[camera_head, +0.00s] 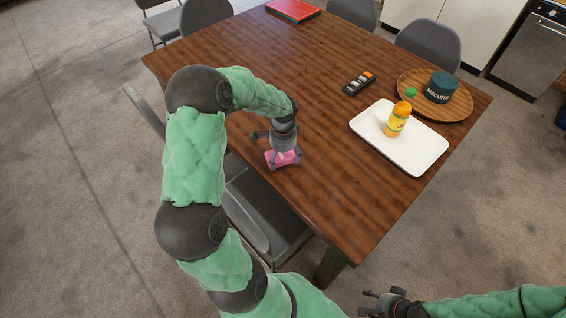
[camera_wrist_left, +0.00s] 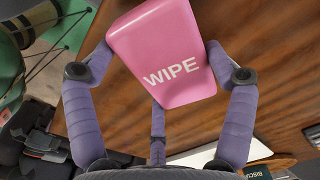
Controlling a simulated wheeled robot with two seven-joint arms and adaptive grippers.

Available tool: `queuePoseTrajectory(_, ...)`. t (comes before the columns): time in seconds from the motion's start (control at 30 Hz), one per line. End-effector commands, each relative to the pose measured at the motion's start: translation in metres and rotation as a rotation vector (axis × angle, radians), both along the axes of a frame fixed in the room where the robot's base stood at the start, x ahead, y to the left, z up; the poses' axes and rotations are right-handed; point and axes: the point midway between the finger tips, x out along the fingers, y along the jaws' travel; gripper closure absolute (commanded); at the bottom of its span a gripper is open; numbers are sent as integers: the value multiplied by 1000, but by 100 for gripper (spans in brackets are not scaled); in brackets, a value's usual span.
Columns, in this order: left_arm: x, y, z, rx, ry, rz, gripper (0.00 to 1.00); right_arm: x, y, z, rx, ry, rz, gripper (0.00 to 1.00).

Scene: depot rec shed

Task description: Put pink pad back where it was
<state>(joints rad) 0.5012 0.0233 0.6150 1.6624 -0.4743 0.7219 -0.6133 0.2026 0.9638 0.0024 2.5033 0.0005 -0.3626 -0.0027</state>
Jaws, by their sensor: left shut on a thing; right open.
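The pink pad (camera_head: 283,158) is held at the near left part of the wooden table, close to its left-hand edge. My left gripper (camera_head: 284,150) is shut on it from above. In the left wrist view the pink pad (camera_wrist_left: 165,55) carries the word WIPE and sits between the purple fingers of my left gripper (camera_wrist_left: 160,80). I cannot tell whether the pad touches the tabletop. My right gripper (camera_head: 385,300) is open and empty, low at the bottom of the head view, off the table.
The table's middle is clear.

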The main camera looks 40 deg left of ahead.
Motion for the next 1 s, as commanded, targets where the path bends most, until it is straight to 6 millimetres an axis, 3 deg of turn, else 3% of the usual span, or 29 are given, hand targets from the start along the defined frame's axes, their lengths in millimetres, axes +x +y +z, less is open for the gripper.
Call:
queuePoseTrajectory(0.23, 2, 2, -35, -1, 3, 0, 47, 0, 0, -13, 0, 0, 0, 42)
queuePoseTrajectory(0.67, 2, 2, -40, 0, 1, 0, 47, 0, 0, -14, 0, 0, 0, 42)
queuePoseTrajectory(0.7, 2, 2, -39, 0, 1, 0, 5, 0, 0, -14, 0, 0, 0, 42)
queuePoseTrajectory(0.73, 2, 2, -39, 0, 1, 0, 0, 0, 0, -14, 0, 0, 0, 42)
queuePoseTrajectory(1.0, 2, 2, -38, 0, 1, 0, 0, 0, 0, -13, 0, 0, 0, 42)
